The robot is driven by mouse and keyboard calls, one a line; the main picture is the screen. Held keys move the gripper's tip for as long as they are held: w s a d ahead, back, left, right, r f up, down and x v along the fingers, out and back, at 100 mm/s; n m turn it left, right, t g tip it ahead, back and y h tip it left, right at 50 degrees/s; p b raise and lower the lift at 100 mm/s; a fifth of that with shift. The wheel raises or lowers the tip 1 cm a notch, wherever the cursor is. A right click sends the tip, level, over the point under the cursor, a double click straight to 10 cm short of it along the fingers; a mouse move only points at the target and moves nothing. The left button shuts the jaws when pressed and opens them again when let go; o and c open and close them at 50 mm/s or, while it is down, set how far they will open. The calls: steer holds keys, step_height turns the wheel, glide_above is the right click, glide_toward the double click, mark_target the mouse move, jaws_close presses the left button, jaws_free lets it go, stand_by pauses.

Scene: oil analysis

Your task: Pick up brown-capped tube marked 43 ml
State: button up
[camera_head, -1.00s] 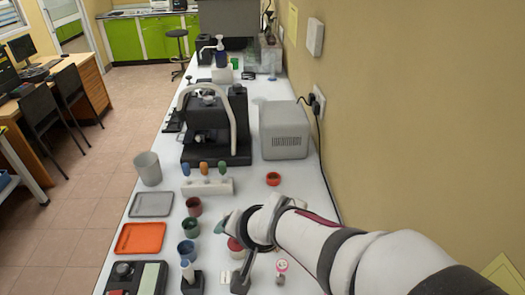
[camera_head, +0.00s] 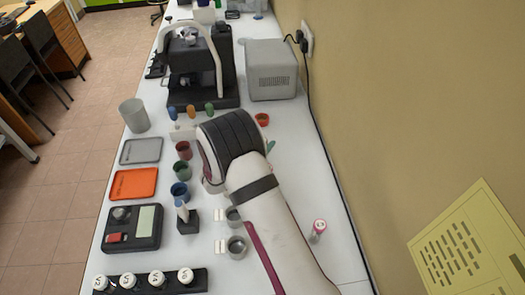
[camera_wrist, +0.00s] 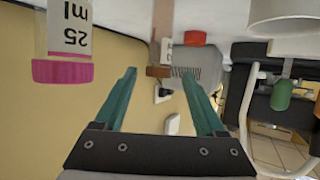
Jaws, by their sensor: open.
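In the wrist view, which is upside down, my gripper (camera_wrist: 160,85) has two teal fingers spread apart with nothing held. I cannot pick this tube out in the head view, where my arm covers part of the bench. A pink-capped tube (camera_wrist: 62,72) marked 25 ml is large at the left of the wrist view. A green-capped tube (camera_wrist: 282,95) is at the right.
The grey box (camera_head: 270,70) stands behind, near the wall. A pink-topped item (camera_head: 318,228) stands right of my arm.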

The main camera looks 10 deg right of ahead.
steer(key=x, duration=0.5)
steer(key=shift+s+f, duration=0.15)
steer(key=shift+f, duration=0.15)
jaws_close()
